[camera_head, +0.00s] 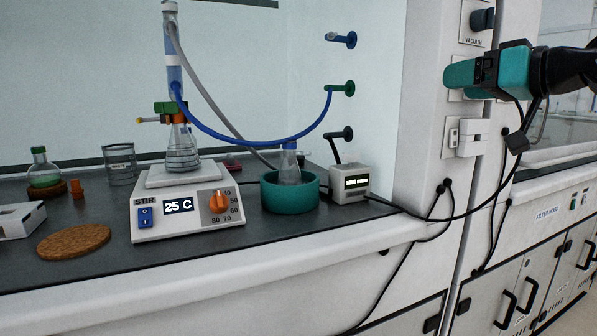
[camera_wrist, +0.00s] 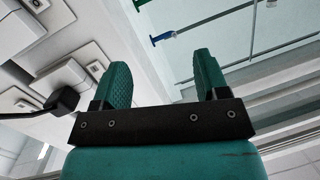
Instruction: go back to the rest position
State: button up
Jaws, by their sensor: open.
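My gripper (camera_head: 460,74) is at the upper right of the head view, in front of the white post between the two hoods. It is held level, with its teal fingers pointing left, well above the bench. In the wrist view my gripper (camera_wrist: 160,82) shows two teal ridged fingers spread apart with nothing between them. No object is near the fingertips except the wall and the fittings behind. From the head view alone the gap between the fingers is hard to make out.
A stirrer hotplate (camera_head: 190,203) reading 25 C carries a flask (camera_head: 182,150) with a condenser (camera_head: 172,60). A teal bowl (camera_head: 290,192), a small meter (camera_head: 350,184), a beaker (camera_head: 119,162) and a cork mat (camera_head: 74,241) stand on the dark bench. Blue tubing (camera_head: 262,141) and black cables hang nearby.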

jog(key=s+a+f+g, duration=0.5)
jog(key=a+f, duration=0.5)
jog(key=s+a+f+n+g+h, duration=0.25)
jog(key=s+f+g, duration=0.25)
jog(key=s+f, duration=0.45)
jog(key=s+a+f+n+g+h, duration=0.1)
jog(key=s+a+f+g, duration=0.3)
jog(key=s+f, duration=0.55)
notch_tip(320, 180, up, 21)
jog(key=s+p, duration=0.2)
jog(key=p, duration=1.7)
jog(key=shift+d, duration=0.3)
jog(key=shift+f+h, duration=0.1)
jog(key=shift+h, duration=0.15)
